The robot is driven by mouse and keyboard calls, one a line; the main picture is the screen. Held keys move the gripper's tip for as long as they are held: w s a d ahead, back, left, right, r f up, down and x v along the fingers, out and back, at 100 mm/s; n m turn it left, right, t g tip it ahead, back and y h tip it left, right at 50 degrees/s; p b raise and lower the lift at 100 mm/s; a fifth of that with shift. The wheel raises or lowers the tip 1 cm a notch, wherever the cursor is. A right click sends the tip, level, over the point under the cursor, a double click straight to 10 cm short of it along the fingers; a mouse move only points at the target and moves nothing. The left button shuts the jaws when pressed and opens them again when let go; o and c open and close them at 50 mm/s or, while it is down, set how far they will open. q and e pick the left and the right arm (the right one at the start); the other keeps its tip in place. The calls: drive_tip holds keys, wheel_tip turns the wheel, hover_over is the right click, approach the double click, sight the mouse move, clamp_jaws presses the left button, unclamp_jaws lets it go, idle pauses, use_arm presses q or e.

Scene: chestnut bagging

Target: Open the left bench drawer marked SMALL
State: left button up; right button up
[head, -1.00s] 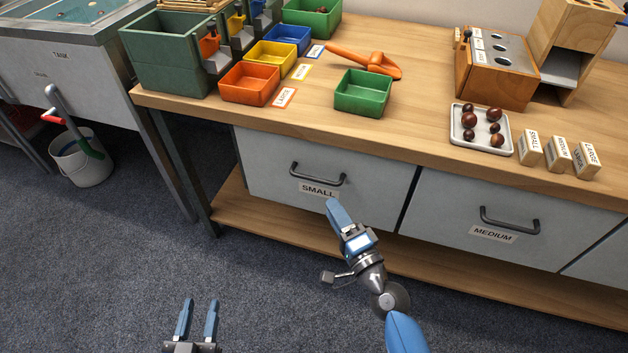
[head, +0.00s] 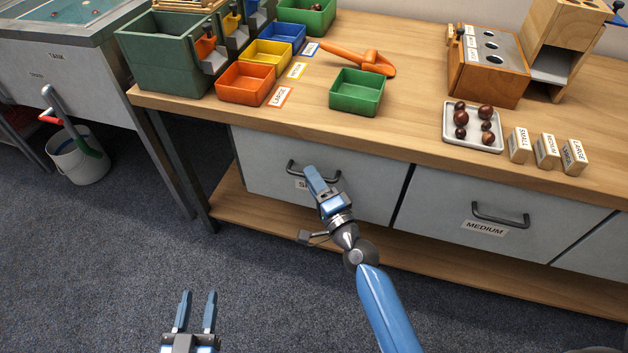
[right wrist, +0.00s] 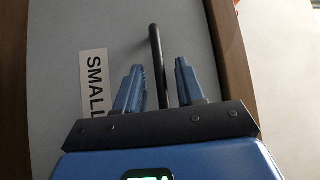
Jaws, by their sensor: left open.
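The left bench drawer (head: 262,165) has a grey front and looks closed. Its dark bar handle (head: 292,169) is partly hidden by my right gripper (head: 313,178), and its SMALL label (head: 301,185) is mostly covered. In the right wrist view the handle (right wrist: 157,55) runs between the two blue fingers of my right gripper (right wrist: 160,88), with a gap on each side. The SMALL label (right wrist: 95,83) shows to the left there. My right gripper is open at the handle. My left gripper (head: 196,310) is open and empty, low over the carpet.
The MEDIUM drawer (head: 440,220) is to the right. The bench top (head: 410,115) overhangs the drawers; a lower shelf (head: 236,211) runs beneath. A green tray (head: 357,92) and a white dish (head: 472,142) of chestnuts stand on top. The carpet in front is clear.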

clamp_jaws()
